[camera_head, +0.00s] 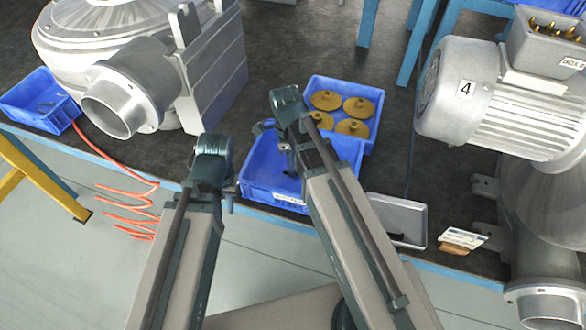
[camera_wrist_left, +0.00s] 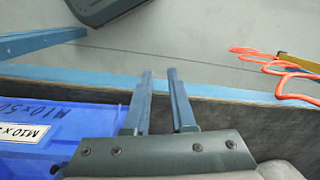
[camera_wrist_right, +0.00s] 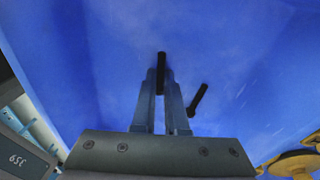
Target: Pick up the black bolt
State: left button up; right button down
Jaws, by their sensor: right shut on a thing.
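A black bolt (camera_wrist_right: 161,66) is held upright between the fingertips of my right gripper (camera_wrist_right: 162,78), which is shut on it inside the blue bin. A second black bolt (camera_wrist_right: 198,99) lies in the bin just right of the fingers. In the head view the blue bin (camera_head: 258,180) stands at the bench's front edge, and my right gripper (camera_head: 289,162) reaches into it, mostly hidden by my arm. My left gripper (camera_wrist_left: 160,75) is empty with its fingers apart, beside the bin over the bench edge; its arm hides much of it in the head view.
Behind the bin stands a blue tray (camera_head: 374,92) with several brass-coloured flanged parts. A grey metal tray (camera_head: 397,215) lies to the right. Large blower housings (camera_head: 100,60) and a motor (camera_head: 490,90) flank the area. A red coiled hose (camera_head: 135,210) hangs at the left.

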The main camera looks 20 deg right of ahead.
notch_tip(320, 180, up, 10)
jog(key=p, duration=0.9)
jog(key=shift+p, duration=0.4)
jog(key=shift+s+f, duration=0.1)
